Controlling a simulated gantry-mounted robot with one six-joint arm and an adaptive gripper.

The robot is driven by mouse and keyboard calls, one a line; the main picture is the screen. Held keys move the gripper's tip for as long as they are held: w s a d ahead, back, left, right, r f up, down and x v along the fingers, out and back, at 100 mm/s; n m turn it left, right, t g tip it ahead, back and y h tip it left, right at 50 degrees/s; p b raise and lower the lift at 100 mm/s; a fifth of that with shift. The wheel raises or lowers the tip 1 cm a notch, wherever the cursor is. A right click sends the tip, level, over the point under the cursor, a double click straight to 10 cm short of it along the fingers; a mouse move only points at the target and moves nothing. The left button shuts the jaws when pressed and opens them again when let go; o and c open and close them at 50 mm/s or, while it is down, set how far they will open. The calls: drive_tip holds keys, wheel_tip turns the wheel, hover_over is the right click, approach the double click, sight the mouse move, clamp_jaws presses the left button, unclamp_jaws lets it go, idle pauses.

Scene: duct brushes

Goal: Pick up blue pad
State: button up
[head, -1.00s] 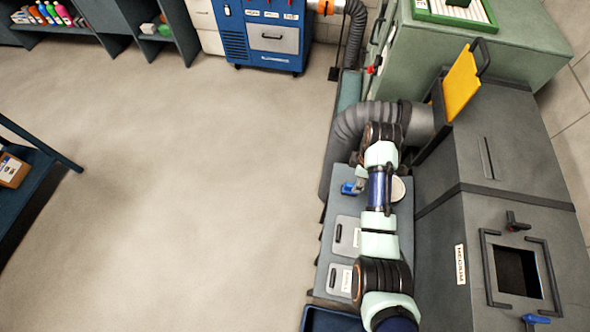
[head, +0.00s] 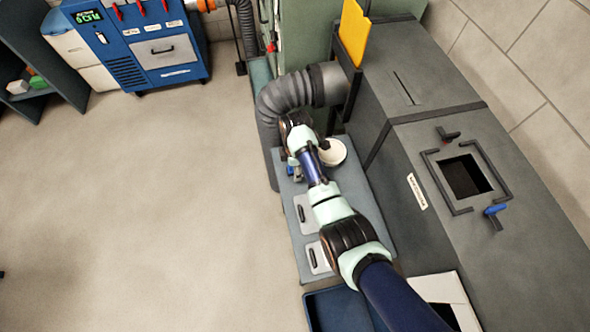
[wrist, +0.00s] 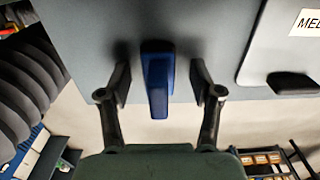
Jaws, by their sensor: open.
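The blue pad (wrist: 157,88) shows in the wrist view as an upright blue block against the grey bench surface. My gripper (wrist: 160,80) is open, with one dark finger on each side of the pad. A gap shows between the pad and each finger, so neither finger touches it. In the head view a small bit of blue (head: 292,171) shows at the bench edge beside my wrist, and my arm hides most of that spot. My fingers cannot be made out there.
A round white dish (head: 333,152) stands on the grey bench (head: 352,185) right of my wrist. A ribbed grey duct (head: 285,97) curves close behind. The large grey housing (head: 430,130) stands to the right. A blue bin (head: 325,312) lies in front. Open floor is at left.

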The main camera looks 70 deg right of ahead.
drive_tip(key=shift+r, duration=0.1)
clamp_jaws()
wheel_tip(320, 180, up, 20)
drive_tip(key=p, duration=0.9)
